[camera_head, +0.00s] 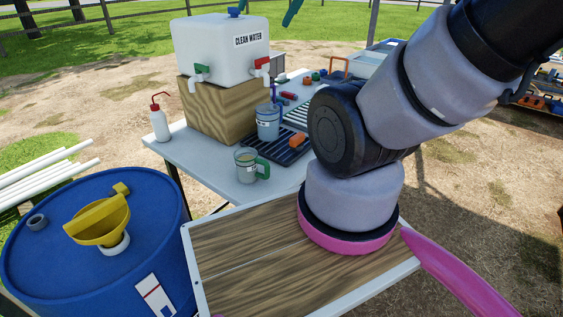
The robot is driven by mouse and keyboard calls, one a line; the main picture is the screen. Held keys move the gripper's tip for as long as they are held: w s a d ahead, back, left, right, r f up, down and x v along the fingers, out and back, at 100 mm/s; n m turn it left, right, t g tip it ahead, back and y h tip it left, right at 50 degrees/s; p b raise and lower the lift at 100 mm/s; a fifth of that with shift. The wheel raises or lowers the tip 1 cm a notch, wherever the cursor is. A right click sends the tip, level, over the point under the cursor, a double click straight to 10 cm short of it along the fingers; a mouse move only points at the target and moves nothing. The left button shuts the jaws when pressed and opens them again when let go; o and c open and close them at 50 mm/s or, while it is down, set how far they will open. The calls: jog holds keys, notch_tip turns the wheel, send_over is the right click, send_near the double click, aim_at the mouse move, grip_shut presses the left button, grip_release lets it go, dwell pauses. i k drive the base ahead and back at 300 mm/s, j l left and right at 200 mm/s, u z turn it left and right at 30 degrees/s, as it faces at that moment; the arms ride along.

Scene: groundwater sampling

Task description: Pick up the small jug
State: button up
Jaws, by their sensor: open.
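A small clear jug (246,166) with a green handle and a label stands upright near the front edge of the grey table (205,163). A slightly taller bluish jug (267,123) with a blue handle stands behind it, at the left end of a black slatted tray (297,145). The green-handled jug looks the smaller of the two. My arm (350,190) rises from a wooden deck right of the jugs and leaves the picture at the top right. My gripper cannot be made out in this view, and nothing touches either jug.
A clean-water tank (218,50) with two taps sits on a wooden block (212,112) behind the jugs. A wash bottle (160,120) stands left. An orange item (298,142) lies on the tray. A blue drum (75,250) with a yellow funnel (98,220) stands front left.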

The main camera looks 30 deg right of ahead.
aim_at(253, 168)
jog(key=z, duration=0.1)
jog(key=k+j, duration=0.1)
jog(key=j, duration=0.25)
jog(key=k+j+z, duration=0.15)
jog(key=j, duration=0.2)
jog(key=k+j, duration=0.1)
jog(key=j, duration=0.2)
jog(key=k+j+z, duration=0.15)
jog(key=j, duration=0.2)
jog(key=i, duration=0.05)
